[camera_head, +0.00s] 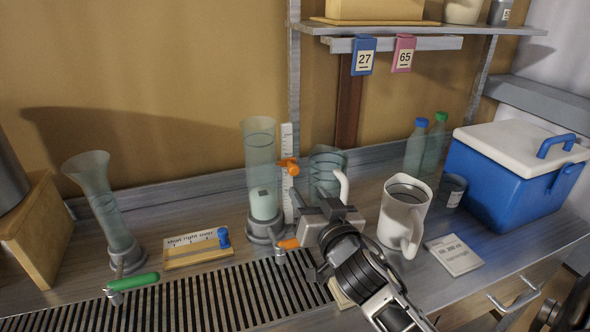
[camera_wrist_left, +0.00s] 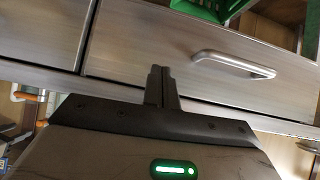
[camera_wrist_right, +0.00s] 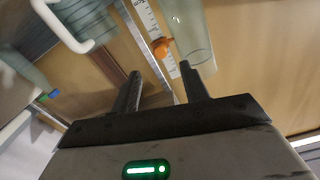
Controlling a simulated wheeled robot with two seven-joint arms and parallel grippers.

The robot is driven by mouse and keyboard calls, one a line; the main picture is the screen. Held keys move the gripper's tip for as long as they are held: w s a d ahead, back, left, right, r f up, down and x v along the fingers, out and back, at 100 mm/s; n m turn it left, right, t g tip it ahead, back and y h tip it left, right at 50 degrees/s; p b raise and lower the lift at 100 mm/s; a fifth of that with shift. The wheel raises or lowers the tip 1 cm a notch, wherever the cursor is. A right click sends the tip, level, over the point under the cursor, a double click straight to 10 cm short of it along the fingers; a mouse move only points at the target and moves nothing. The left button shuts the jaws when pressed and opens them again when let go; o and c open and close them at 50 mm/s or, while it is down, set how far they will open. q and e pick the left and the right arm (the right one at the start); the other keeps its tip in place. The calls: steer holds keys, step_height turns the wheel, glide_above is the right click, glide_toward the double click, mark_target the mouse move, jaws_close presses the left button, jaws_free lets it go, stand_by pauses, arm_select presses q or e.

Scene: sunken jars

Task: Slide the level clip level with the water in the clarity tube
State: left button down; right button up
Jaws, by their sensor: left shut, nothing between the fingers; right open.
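The clear clarity tube (camera_head: 261,160) stands upright in a grey base, with a pale band low inside; I cannot make out the water line for certain. A white scale (camera_head: 287,140) stands along its right side and carries the orange level clip (camera_head: 289,166). My right gripper (camera_head: 327,203) is open, right of and nearer than the scale. In the right wrist view, the clip (camera_wrist_right: 162,47) shows beyond and between the open fingertips (camera_wrist_right: 160,73), apart from them; the tube (camera_wrist_right: 193,35) is beside it. My left gripper (camera_wrist_left: 160,72) is shut and empty before a drawer front.
A glass jug (camera_head: 326,165) stands close behind my right gripper. A white mug (camera_head: 405,212), two bottles and a blue cooler (camera_head: 510,175) are to the right. A flared tube (camera_head: 105,205) with a green-handled tap and a slider board (camera_head: 197,248) are left. A slotted drain (camera_head: 215,300) lies in front.

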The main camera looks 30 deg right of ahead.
mark_target(295, 174)
steer(key=p+x, duration=0.1)
steer(key=x, duration=0.7)
steer(key=shift+w, duration=0.35)
steer(key=shift+f, duration=0.1)
jaws_close()
